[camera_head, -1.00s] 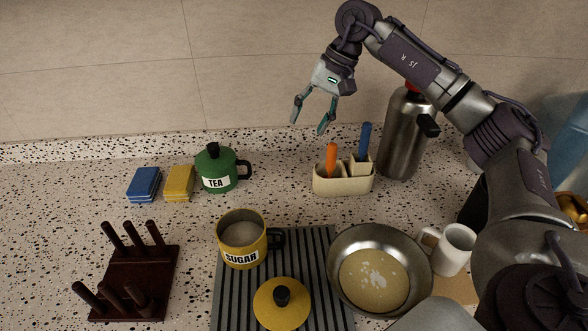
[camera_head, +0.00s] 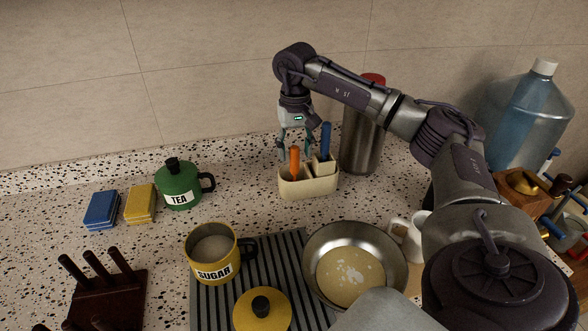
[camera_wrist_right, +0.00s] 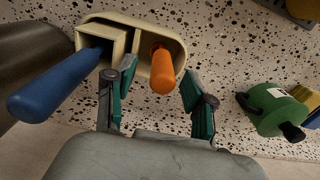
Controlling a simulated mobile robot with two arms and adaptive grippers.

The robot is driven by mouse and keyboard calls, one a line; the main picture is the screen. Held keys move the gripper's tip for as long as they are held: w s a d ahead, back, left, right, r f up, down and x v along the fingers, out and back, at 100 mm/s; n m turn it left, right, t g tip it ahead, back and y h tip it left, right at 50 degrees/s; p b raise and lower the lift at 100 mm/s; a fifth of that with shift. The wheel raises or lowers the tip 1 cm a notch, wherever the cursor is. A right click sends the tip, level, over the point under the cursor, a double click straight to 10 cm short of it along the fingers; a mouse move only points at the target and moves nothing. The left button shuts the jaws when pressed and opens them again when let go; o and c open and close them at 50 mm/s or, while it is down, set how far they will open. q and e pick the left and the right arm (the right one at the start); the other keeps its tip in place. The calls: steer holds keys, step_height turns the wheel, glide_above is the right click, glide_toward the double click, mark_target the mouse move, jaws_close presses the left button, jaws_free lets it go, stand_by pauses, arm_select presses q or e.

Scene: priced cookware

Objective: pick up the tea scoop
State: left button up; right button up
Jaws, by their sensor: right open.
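A cream caddy (camera_head: 308,188) on the counter holds an orange handle (camera_head: 295,163) and a blue handle (camera_head: 325,141). Their lower ends are hidden inside the caddy, so I cannot tell which one belongs to the tea scoop. My right gripper (camera_head: 296,150) is open and points down just above and behind the caddy. In the right wrist view, the orange handle (camera_wrist_right: 162,72) stands between the two spread fingers, with nothing gripped. The blue handle (camera_wrist_right: 62,82) lies left of the fingers there. My left gripper is not in view.
A steel flask (camera_head: 362,140) stands close behind the caddy on the right. A green TEA canister (camera_head: 180,187) is to the left. A yellow SUGAR pot (camera_head: 212,268), a frying pan (camera_head: 312,244) and a mug (camera_head: 411,245) are in front. Counter between canister and caddy is clear.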

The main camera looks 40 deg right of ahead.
mark_target(294, 163)
step_height(294, 163, down, 5)
steer(key=shift+r+p, duration=0.2)
steer(key=shift+p, duration=0.35)
steer(key=shift+c, duration=0.2)
steer(key=c, duration=0.9)
